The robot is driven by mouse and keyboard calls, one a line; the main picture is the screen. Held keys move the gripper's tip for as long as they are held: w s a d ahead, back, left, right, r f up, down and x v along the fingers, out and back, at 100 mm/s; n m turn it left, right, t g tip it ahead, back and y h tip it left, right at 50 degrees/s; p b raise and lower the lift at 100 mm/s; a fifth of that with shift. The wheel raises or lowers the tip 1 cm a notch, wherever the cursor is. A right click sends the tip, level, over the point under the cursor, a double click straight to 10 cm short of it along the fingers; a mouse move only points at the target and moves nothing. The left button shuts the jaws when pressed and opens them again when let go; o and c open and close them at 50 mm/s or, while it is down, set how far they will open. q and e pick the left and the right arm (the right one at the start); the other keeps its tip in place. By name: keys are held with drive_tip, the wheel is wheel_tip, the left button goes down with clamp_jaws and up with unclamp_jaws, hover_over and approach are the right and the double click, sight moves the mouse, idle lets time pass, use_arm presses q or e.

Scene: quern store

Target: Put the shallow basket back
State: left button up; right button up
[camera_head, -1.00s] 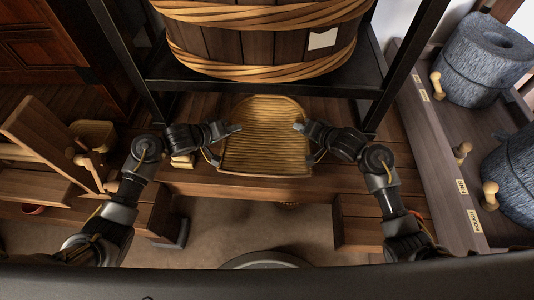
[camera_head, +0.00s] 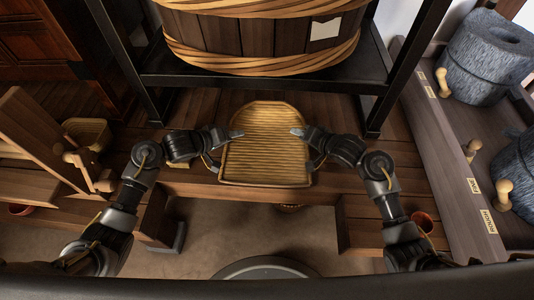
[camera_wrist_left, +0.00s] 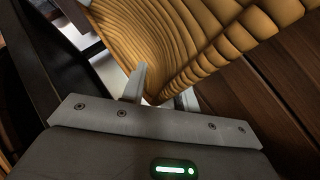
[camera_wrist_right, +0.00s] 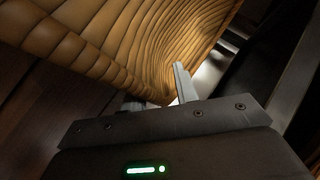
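The shallow basket (camera_head: 265,150), a ribbed tan scoop with a rounded far end and a straight near edge, is held between my two grippers at the middle of the head view. My left gripper (camera_head: 226,149) is shut on its left rim, one finger inside and one outside. My right gripper (camera_head: 307,148) is shut on its right rim in the same way. The basket wall also passes between the fingers in the left wrist view (camera_wrist_left: 165,40) and the right wrist view (camera_wrist_right: 130,45). The basket hides part of the wooden bench (camera_head: 220,105) below.
A large banded wooden tub (camera_head: 260,38) stands on a black metal rack (camera_head: 200,80) behind the basket. Stone querns (camera_head: 487,55) stand on the labelled counter (camera_head: 435,135) at right. A smaller basket (camera_head: 88,131) and a wooden frame (camera_head: 40,135) are at left.

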use_arm(q)
drive_tip(key=shift+a, duration=0.1)
drive_tip(key=v, duration=1.2)
use_arm(e)
drive_tip(key=v, duration=1.2)
use_arm(q)
drive_tip(key=shift+s, duration=0.1)
use_arm(e)
drive_tip(key=shift+s+f, duration=0.1)
